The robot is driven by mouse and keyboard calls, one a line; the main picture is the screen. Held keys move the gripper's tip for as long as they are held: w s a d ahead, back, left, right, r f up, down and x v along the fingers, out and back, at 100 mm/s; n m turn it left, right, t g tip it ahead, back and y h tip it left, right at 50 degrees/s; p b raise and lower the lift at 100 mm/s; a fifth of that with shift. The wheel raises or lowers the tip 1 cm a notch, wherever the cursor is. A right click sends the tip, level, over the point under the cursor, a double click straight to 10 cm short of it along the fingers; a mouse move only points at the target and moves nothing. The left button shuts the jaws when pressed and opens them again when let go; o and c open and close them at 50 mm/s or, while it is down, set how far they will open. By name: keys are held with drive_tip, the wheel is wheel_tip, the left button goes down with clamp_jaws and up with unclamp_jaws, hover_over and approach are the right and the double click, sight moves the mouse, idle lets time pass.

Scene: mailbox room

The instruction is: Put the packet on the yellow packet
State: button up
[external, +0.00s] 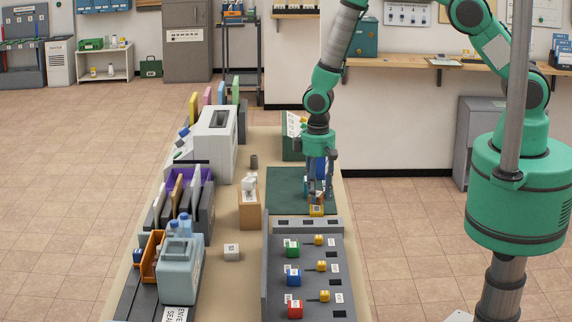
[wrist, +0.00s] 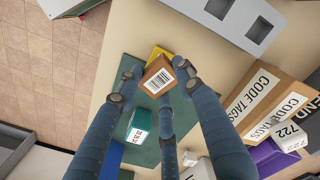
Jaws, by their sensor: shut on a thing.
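My gripper (external: 317,192) points down over the dark green mat (external: 284,188). Its fingers are shut on a small brown packet with a white barcode label (wrist: 158,76), which also shows low between the fingers in the external view (external: 316,198). The yellow packet (external: 317,211) is right beneath or just in front of the held packet; in the wrist view its edge (wrist: 158,52) shows beyond it, mostly hidden. I cannot tell whether the two touch. A teal packet with a white label (wrist: 139,124) and a blue thing (wrist: 109,156) are close by the fingers.
A grey slotted strip (external: 305,223) and a grey panel with red, blue and green blocks (external: 320,270) lie in front of the mat. A brown code-tags box (external: 249,208) stands left of the mat. The mat's left part is clear.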

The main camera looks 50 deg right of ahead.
drive_tip(key=shift+f, duration=0.5)
drive_tip(key=shift+f+b, duration=0.35)
drive_tip(key=shift+f, duration=0.1)
drive_tip(key=o, duration=1.2)
drive_tip(key=shift+r, duration=0.15)
drive_tip(key=shift+r+p, duration=0.4)
drive_tip(key=shift+p, duration=0.05)
drive_tip(key=shift+r+b, duration=0.35)
drive_tip(key=shift+r, duration=5.55)
